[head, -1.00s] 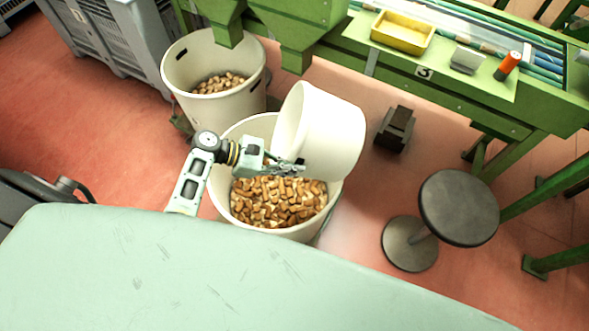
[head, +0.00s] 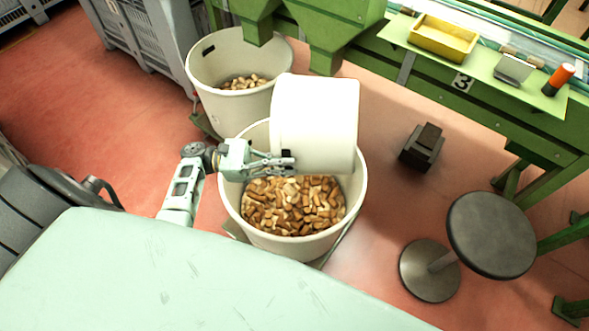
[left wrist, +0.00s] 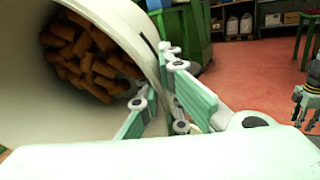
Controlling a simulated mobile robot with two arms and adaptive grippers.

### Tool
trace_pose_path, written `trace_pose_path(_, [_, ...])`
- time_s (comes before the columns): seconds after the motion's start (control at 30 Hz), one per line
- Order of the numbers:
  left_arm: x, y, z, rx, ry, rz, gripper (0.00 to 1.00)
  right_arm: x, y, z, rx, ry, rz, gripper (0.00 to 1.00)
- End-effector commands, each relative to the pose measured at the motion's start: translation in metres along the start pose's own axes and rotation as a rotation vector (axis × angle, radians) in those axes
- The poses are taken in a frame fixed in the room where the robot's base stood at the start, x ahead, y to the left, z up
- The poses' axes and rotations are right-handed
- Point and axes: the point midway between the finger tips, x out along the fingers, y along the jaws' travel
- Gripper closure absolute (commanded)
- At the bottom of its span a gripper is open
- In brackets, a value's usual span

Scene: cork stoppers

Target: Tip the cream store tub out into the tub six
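The cream store tub (head: 325,115) is tilted well over onto its side above the large cream tub that I take for tub six (head: 350,210); no number shows on it. Tub six holds many brown corks (head: 290,205). My left gripper (head: 285,161) is shut on the store tub's rim. In the left wrist view the fingers (left wrist: 168,105) straddle the rim of the store tub (left wrist: 60,125), and corks (left wrist: 90,60) show inside it. The store tub's mouth is mostly hidden in the head view. Part of my right gripper (left wrist: 308,112) shows at the left wrist view's right edge.
Another cream tub (head: 205,65) with some corks stands behind, to the left. A green bench (head: 480,95) carries a yellow tray (head: 443,40). A round stool (head: 490,235) and a dark pedal-like block (head: 422,148) stand right on red floor.

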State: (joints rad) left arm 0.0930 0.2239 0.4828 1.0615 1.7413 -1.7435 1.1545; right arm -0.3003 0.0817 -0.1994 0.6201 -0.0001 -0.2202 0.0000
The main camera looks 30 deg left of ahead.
Motion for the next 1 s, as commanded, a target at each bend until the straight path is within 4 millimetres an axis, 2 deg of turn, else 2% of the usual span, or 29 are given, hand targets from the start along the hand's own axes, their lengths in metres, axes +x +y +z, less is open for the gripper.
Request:
trace_pose_path(0.03, [-0.004, 0.002, -0.001, 0.003, -0.036, 0.005, 1.00, 0.009, 0.000, 0.001, 0.000, 0.000, 0.000, 0.60])
trace_pose_path(0.1, [-0.010, 0.003, 0.001, -0.002, -0.080, 0.010, 1.00, 0.015, -0.001, 0.001, 0.000, 0.000, 0.000, 0.60])
trace_pose_path(0.3, [-0.023, 0.004, 0.010, -0.012, -0.182, 0.021, 1.00, 0.025, -0.002, 0.002, 0.001, 0.000, -0.002, 0.60])
trace_pose_path(0.57, [-0.030, 0.005, 0.016, -0.019, -0.239, 0.026, 1.00, 0.029, -0.004, 0.002, 0.001, 0.001, -0.003, 0.60])
trace_pose_path(1.0, [-0.030, 0.005, 0.016, -0.020, -0.241, 0.026, 1.00, 0.029, -0.004, 0.002, 0.001, 0.001, -0.003, 0.60])
